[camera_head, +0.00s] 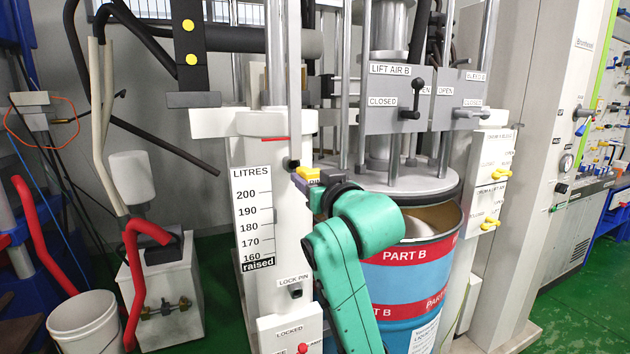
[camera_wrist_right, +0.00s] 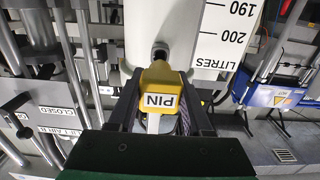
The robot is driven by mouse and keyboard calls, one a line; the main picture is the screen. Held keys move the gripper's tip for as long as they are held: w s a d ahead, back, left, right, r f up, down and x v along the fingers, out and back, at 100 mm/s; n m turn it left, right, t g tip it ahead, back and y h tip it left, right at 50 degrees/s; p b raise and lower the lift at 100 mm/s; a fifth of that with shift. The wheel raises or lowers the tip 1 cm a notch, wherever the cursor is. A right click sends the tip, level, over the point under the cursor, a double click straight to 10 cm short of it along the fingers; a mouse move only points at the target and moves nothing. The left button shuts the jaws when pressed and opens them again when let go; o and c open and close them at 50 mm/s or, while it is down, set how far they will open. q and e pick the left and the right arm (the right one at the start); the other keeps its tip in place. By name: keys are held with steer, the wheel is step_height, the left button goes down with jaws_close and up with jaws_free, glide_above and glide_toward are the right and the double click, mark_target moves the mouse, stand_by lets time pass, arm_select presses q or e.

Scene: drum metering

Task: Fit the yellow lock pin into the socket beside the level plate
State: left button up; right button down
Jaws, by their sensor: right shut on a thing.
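The yellow lock pin (camera_head: 308,173), marked PIN, is held by my right gripper (camera_head: 313,181). In the right wrist view the pin (camera_wrist_right: 160,75) sits between the two dark fingers of the gripper (camera_wrist_right: 161,103), which is shut on it. The pin's far end points at a dark round socket (camera_wrist_right: 160,50) in the white column; whether it touches or enters is hidden. In the head view this upper socket (camera_head: 291,163) is beside the top of the LITRES level plate (camera_head: 250,215). A lower dark socket (camera_head: 295,291) sits under a LOCK-PIN label. My left gripper is not in view.
The PART B drum (camera_head: 405,278) stands to the right of my green right arm. A grey panel with levers (camera_head: 412,98) is above it. Grey uprights stand close behind the gripper. A white bucket (camera_head: 85,322) and red-handled hoses are at the left.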

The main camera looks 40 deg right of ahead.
steer(key=shift+x, duration=1.25)
steer(key=shift+r+p, duration=0.1)
steer(key=shift+p, duration=0.3)
steer(key=shift+p, duration=0.3)
steer(key=shift+p+x, duration=0.6)
steer(key=shift+x, duration=1.25)
steer(key=shift+c, duration=1.2)
jaws_free()
